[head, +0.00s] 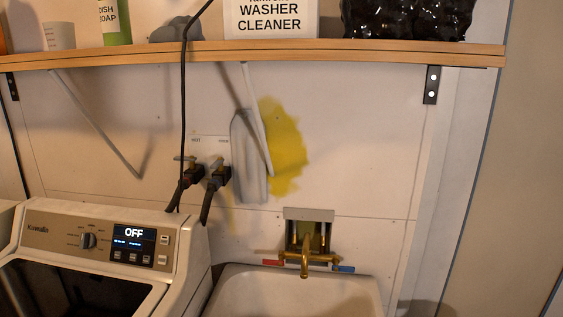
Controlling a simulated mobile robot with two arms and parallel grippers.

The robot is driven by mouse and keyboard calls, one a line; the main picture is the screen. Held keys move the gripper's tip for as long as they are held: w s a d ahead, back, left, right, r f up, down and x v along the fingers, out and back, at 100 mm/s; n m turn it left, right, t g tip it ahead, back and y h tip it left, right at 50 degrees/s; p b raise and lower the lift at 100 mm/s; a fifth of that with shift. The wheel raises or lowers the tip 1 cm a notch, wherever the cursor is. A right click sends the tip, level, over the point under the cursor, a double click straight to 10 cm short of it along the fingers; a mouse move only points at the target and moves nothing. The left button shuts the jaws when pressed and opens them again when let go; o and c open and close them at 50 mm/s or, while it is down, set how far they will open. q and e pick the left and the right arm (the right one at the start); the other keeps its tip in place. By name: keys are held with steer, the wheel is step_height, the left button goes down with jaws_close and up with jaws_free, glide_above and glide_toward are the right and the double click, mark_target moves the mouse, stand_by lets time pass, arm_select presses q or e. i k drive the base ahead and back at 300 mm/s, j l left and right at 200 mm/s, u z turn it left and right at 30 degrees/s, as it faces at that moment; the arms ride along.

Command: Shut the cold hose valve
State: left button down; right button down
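Two dark hose valves with brass-coloured handles sit side by side on the wall above the washer's right end. The left valve (187,174) is under a small label that seems to read HOT. The right valve (217,174) is under a second label, too small to read surely; by its place it is the cold one. A black hose runs down from each valve behind the washer. The handles are small and dim, so I cannot tell how far either is turned. Neither of my grippers is in view.
A wooden shelf (260,52) with bottles and a washer cleaner box (270,18) spans above. A black cord (183,110) hangs close to the left valve. The washer (95,245) stands below left, the sink (295,290) with brass faucet (304,260) below right.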

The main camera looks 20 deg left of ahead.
mark_target(219, 163)
steer(key=u, duration=1.2)
